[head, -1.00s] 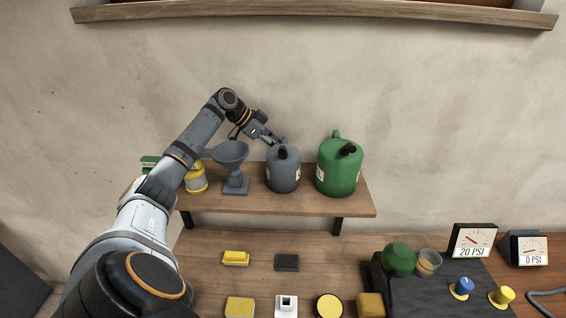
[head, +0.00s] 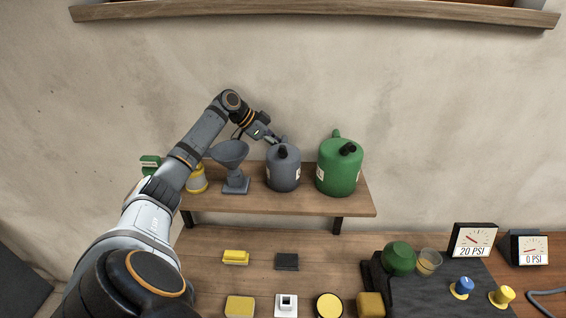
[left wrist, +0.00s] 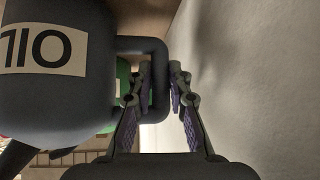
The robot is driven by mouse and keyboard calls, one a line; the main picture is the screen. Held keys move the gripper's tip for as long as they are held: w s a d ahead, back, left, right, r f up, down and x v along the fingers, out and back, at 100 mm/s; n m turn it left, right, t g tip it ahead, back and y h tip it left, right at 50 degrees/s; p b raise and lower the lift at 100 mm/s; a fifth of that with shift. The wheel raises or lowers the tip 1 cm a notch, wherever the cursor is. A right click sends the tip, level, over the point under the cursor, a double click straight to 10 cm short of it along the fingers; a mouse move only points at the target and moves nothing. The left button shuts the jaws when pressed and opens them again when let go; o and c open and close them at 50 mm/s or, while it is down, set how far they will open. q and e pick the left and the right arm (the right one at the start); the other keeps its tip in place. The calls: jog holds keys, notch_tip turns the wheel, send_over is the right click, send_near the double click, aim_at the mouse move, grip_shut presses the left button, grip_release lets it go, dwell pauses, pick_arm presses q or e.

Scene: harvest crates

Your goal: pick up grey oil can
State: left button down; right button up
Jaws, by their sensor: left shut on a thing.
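The grey oil can (head: 283,172) stands upright on the wooden shelf, between a grey funnel and a green can. In the left wrist view the grey oil can (left wrist: 55,95) fills the left side, with its label and its looped handle (left wrist: 161,90) showing. My left gripper (head: 274,140) reaches the can from behind, at the wall side. In the left wrist view its two fingers (left wrist: 161,82) are on either side of the handle's upright bar, shut on it. In the head view the can hides the fingertips and the handle partly. My right gripper is not in view.
A green can (head: 339,168) stands close to the right on the shelf (head: 300,202). The grey funnel (head: 233,170) and a yellow container (head: 196,180) stand to the left. The wall is close behind. Gauges and small yellow items lie on the bench below.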

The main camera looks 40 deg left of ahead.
aim_at(284, 142)
pick_arm(q)
jog(key=shift+r, duration=0.1)
jog(key=shift+r+b, duration=0.45)
jog(key=shift+b, duration=0.3)
jog(key=s+d+r+b, duration=0.1)
jog(key=r, duration=0.1)
jog(key=d+r+b, duration=0.1)
jog(key=r+b, duration=0.1)
jog(key=s+d+r+b, duration=0.1)
jog(key=r, duration=0.2)
jog(key=shift+s+d+b, duration=0.25)
jog(key=shift+s+b, duration=0.05)
jog(key=shift+b, duration=0.05)
jog(key=s+d+r+b, duration=0.1)
jog(key=d, duration=0.1)
jog(key=s+d+r+b, duration=0.1)
jog(key=s+d+r, duration=0.1)
jog(key=s+d+r+b, duration=0.1)
jog(key=s+d+b, duration=0.1)
jog(key=shift+s+d+r, duration=0.2)
jog(key=shift+d, duration=0.1)
jog(key=shift+s+d+r, duration=0.3)
jog(key=shift+s+d, duration=0.1)
jog(key=shift+d, duration=0.05)
jog(key=shift+f, duration=0.1)
